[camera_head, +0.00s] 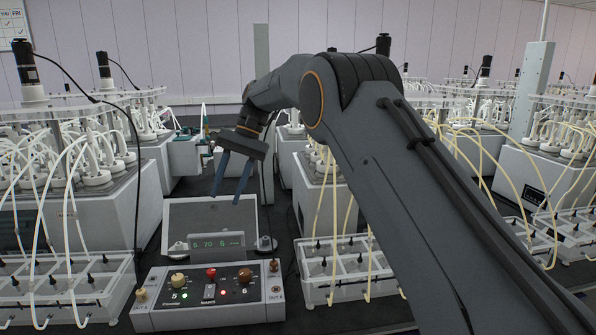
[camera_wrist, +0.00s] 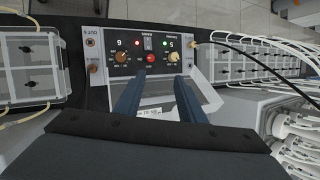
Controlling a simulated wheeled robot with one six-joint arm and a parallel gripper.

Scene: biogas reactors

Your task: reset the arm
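My arm reaches from the lower right of the head view up and over to the left. My gripper (camera_head: 228,198) points down above the grey device with the display (camera_head: 222,217) and has nothing in it. Its two blue fingers stand apart. In the wrist view the gripper (camera_wrist: 154,92) shows both fingers from behind, with a clear gap between them.
Reactor baths with many pale tubes (camera_head: 70,205) stand on both sides. A black cable (camera_head: 134,150) hangs at the left. Open air surrounds my gripper above the device.

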